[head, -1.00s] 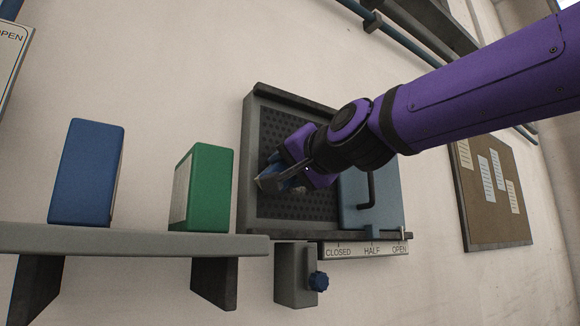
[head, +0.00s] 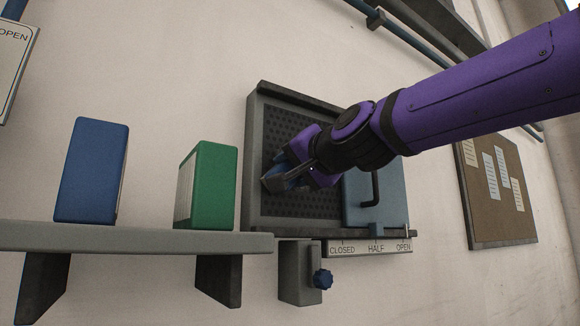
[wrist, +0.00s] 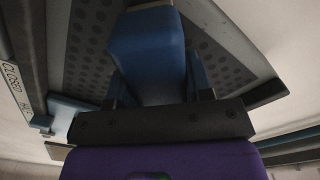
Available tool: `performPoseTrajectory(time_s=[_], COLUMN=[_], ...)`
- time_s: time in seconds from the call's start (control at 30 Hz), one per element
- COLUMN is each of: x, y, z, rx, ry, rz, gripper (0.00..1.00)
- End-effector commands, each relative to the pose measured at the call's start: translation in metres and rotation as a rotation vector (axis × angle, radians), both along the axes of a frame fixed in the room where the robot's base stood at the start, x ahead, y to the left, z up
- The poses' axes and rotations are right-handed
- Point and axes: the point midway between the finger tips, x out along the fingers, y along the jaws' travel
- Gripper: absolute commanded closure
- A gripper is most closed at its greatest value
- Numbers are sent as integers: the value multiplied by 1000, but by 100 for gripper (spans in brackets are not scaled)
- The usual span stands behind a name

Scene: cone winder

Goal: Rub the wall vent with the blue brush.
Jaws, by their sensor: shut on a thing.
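The wall vent (head: 302,113) is a dark perforated panel in a grey frame on the wall. Its perforated face (wrist: 90,42) also shows in the wrist view. My gripper (head: 276,182) is in front of the perforated panel, shut on the blue brush (wrist: 150,50). The brush's blue body fills the space between the fingers in the wrist view. Its bristles are mostly hidden, so I cannot tell whether they touch the vent.
A grey shelf (head: 130,238) at the left holds a blue box (head: 90,172) and a green box (head: 208,187). A notice board (head: 492,215) hangs at the right.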

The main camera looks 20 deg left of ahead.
Motion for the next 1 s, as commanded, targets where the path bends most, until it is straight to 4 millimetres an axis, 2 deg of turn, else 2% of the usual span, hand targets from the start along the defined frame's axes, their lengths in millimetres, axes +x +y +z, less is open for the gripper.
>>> performPoseTrajectory(time_s=[0.73,1.0], x=[25,42], y=[-23,-35], z=[0,0], rx=[1,1], ry=[-1,-1], rz=[0,-1], gripper=[72,72])
